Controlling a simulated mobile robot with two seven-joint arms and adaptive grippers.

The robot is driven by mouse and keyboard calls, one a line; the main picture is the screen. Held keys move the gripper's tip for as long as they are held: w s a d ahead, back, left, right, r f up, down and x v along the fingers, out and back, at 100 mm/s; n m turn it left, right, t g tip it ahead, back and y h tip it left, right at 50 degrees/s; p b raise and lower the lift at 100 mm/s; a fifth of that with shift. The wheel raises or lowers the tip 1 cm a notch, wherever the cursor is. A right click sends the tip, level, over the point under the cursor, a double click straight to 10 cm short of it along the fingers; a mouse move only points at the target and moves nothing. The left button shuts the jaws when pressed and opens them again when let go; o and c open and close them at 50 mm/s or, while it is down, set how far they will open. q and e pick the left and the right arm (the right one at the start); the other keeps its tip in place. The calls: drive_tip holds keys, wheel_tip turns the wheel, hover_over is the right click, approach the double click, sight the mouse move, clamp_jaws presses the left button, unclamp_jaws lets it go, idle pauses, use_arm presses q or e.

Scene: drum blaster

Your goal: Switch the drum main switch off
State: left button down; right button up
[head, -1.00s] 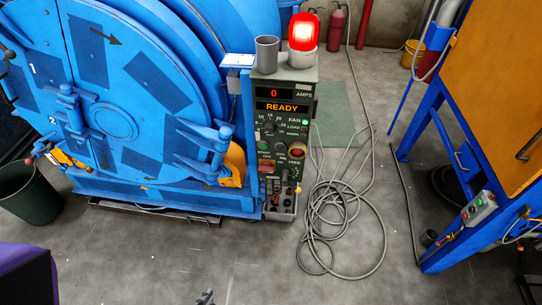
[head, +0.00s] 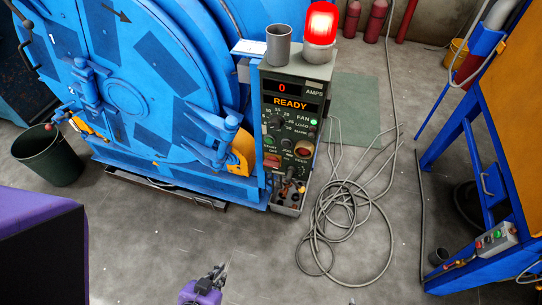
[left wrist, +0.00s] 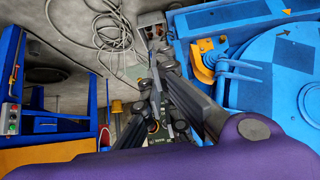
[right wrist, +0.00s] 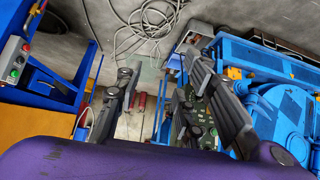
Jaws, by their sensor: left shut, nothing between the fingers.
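The drum's control panel (head: 288,130) stands at the right side of the blue drum (head: 130,95). Its display (head: 289,104) reads READY, with a red 0 above it. Knobs and a lit green light by FAN (head: 313,122) sit below. Small switches (head: 289,190) are at the panel's foot; I cannot tell which is the main switch. My left gripper (head: 226,265) is shut and empty, below and left of the panel, apart from it. It also shows shut in the left wrist view (left wrist: 158,75). My right gripper (right wrist: 158,72) is open and empty, seen only in the right wrist view.
A lit red lamp (head: 320,22) and a grey cup (head: 278,45) stand on top of the panel. Coiled cable (head: 345,225) lies on the floor to its right. A blue frame (head: 460,150) stands at right, a dark bin (head: 52,158) at left. The floor in front is clear.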

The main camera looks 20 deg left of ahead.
use_arm(q)
drive_tip(key=w+f+b, duration=0.5)
drive_tip(key=w+b, duration=0.1)
drive_tip(key=w, duration=0.2)
wheel_tip(320, 180, up, 5)
drive_tip(key=t+b, duration=0.7)
drive_tip(key=b, duration=0.9)
hover_over(271, 164)
drive_tip(key=s+a, duration=0.2)
drive_tip(key=shift+d, duration=0.2)
wheel_tip(271, 164, down, 3)
drive_tip(key=shift+r+b, duration=0.1)
drive_tip(key=shift+b, duration=0.45)
drive_tip(key=shift+f, duration=0.6)
use_arm(e)
drive_tip(key=s+f+g, duration=0.1)
drive_tip(key=s+f, duration=0.2)
drive_tip(key=f, duration=0.8)
drive_tip(key=s+d+f+g, duration=0.1)
drive_tip(key=s+f, duration=0.3)
drive_tip(key=f, duration=0.7)
